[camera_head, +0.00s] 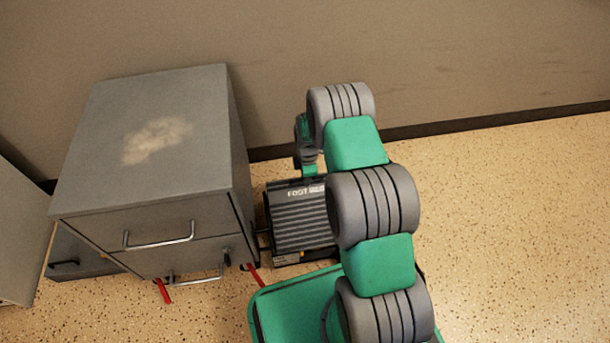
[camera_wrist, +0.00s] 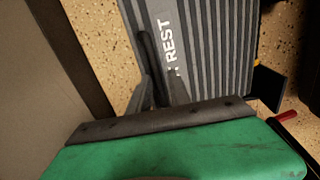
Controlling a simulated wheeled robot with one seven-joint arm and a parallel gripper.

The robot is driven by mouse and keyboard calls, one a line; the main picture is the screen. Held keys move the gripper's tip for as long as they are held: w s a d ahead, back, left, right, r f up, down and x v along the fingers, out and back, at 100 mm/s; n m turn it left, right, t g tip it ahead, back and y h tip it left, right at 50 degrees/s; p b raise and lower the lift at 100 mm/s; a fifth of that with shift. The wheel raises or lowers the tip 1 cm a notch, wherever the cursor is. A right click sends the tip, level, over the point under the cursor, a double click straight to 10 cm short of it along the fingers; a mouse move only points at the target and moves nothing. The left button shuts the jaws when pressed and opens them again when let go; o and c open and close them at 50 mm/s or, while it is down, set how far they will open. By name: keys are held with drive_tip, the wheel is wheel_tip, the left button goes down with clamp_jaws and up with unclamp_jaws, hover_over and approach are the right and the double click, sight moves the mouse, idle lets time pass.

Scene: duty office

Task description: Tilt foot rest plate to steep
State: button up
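The foot rest plate (camera_head: 300,222) is a dark grey ribbed plate lettered "FOOT REST", on the floor beside the cabinet. My arm hides its right part in the head view. In the wrist view the ribbed plate (camera_wrist: 215,62) fills the upper middle, with the word "REST" readable. My gripper (camera_head: 309,168) is at the plate's far edge, by the wall side.
A grey drawer cabinet (camera_head: 150,145) with metal handles stands close to the plate's left. Red bars (camera_head: 163,291) show at its foot. The wall (camera_head: 470,60) is close behind. Speckled floor (camera_head: 520,220) is clear on the right. A red-tipped part (camera_wrist: 283,116) shows near the plate's lower right.

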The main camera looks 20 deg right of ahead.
drive_tip(key=shift+o, duration=0.8)
drive_tip(key=shift+a, duration=0.1)
drive_tip(key=shift+w+r, duration=0.1)
drive_tip(key=shift+r, duration=0.35)
wheel_tip(320, 180, up, 7)
drive_tip(key=s+p, duration=0.1)
drive_tip(key=p, duration=0.2)
